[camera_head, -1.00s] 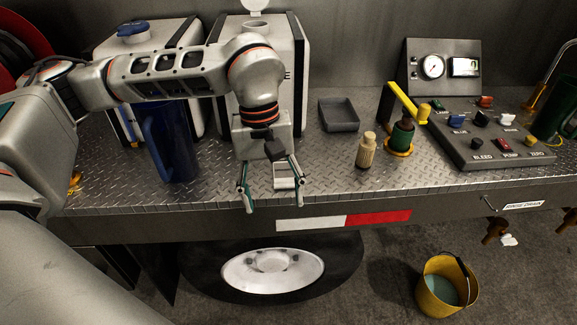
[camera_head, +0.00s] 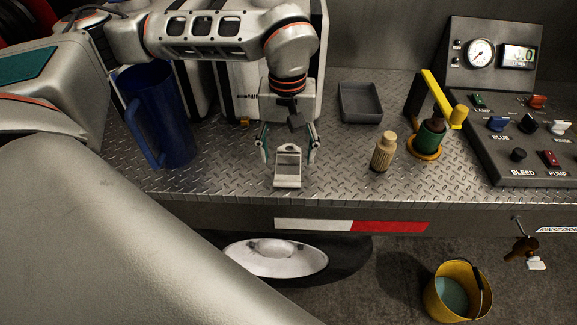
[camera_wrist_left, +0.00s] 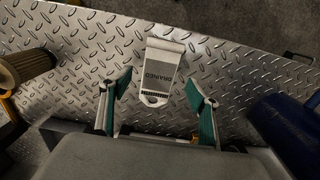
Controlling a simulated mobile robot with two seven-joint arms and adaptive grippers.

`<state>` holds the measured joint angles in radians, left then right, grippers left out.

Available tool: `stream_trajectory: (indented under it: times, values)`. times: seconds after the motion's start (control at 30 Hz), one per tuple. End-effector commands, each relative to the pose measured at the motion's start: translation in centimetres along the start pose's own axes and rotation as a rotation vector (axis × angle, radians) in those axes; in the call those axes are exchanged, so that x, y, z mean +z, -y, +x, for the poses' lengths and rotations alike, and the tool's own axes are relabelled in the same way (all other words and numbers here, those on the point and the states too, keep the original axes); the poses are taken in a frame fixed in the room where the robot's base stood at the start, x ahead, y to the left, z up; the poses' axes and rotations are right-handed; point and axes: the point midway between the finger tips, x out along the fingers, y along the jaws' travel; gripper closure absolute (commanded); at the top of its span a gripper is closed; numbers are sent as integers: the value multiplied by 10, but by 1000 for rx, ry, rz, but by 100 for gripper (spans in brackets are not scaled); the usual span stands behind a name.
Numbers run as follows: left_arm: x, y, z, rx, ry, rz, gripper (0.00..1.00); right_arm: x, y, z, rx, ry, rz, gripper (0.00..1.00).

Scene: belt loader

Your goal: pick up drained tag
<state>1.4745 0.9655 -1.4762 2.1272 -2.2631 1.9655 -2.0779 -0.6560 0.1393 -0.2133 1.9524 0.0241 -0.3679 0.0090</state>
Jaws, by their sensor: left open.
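The drained tag (camera_head: 288,166) is a small pale grey tag with a loop at one end. It lies on the diamond-plate deck near the front edge. In the left wrist view the tag (camera_wrist_left: 161,72) shows the word DRAINED and sits just beyond and between the fingertips. My left gripper (camera_head: 288,150) is open, with one teal-lined finger on each side of the tag and nothing held. The left gripper (camera_wrist_left: 158,85) also shows its spread fingers in the wrist view, apart from the tag. My right gripper is not in view.
A blue jug (camera_head: 165,120) stands left of the tag. A control panel (camera_head: 530,145) is far right. A yellow bucket (camera_head: 440,292) is on the floor.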

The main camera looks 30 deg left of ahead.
Motion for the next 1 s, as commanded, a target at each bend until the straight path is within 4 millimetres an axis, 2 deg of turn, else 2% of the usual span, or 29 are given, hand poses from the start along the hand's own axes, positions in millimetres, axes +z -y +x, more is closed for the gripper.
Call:
stream_trajectory:
  times: [0.1,0.2,0.47,0.63,0.73,0.77,1.0]
  values:
    - [0,-1,18,-1,3,-1,39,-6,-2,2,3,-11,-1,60]
    - [-1,-1,26,-1,2,-2,39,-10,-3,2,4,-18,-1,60]
    - [-1,-1,28,1,1,-1,39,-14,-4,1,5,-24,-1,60]
    - [-1,-1,28,0,1,-1,79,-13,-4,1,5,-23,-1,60]
    - [-1,-1,28,1,0,-1,79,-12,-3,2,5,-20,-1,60]
    - [-1,-1,28,1,0,-1,82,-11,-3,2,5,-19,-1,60]
    - [-1,-1,26,1,0,-1,82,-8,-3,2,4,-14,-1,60]
